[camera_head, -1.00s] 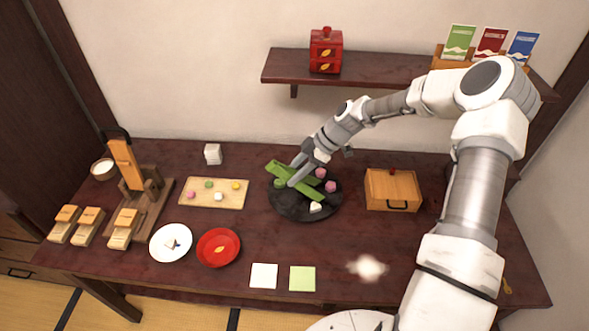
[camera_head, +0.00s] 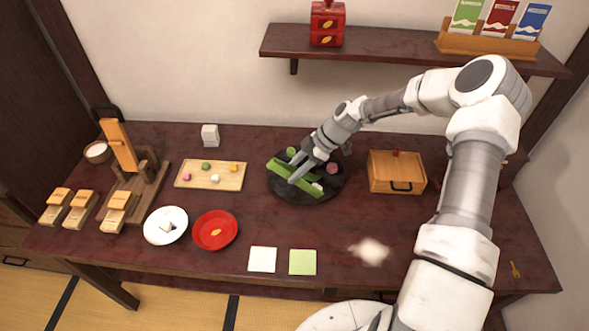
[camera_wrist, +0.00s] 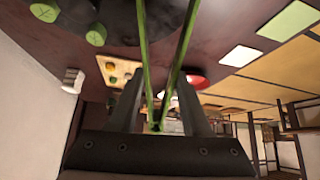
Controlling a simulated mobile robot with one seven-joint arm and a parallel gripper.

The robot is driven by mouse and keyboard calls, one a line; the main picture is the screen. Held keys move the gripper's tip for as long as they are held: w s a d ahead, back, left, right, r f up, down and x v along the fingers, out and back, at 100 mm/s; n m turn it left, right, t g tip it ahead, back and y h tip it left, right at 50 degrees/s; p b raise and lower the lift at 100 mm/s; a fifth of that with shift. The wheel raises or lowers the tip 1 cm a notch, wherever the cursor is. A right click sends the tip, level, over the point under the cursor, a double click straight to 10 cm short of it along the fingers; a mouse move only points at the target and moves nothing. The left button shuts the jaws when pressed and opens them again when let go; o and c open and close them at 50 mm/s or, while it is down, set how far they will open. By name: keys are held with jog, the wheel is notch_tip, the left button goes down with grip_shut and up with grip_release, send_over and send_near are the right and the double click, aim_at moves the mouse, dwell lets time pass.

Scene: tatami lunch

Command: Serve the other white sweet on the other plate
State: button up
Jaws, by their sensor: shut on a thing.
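My gripper (camera_head: 306,167) is shut on green tongs (camera_head: 282,168) above the round dark tray (camera_head: 280,193). In the wrist view the two tong arms (camera_wrist: 144,45) run up and spread apart, with their tips cut off by the top edge. A white sweet (camera_head: 318,187) lies on the tray close to the tong tips; I cannot tell whether it is between them. The white plate (camera_head: 153,233) has a white sweet (camera_head: 166,226) on it. The red plate (camera_head: 232,238) shows only a gold leaf mark. The red plate also shows in the wrist view (camera_wrist: 196,80).
Pink (camera_head: 331,168) and green (camera_head: 291,152) sweets share the dark tray. A wooden board with small sweets (camera_head: 200,183) stands to the left, a wooden box (camera_head: 397,172) to the right. White (camera_head: 262,259) and green (camera_head: 302,262) paper squares lie in front.

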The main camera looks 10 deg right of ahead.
grip_shut()
notch_tip(320, 180, up, 12)
jog(key=p, duration=0.6)
dwell(0.3)
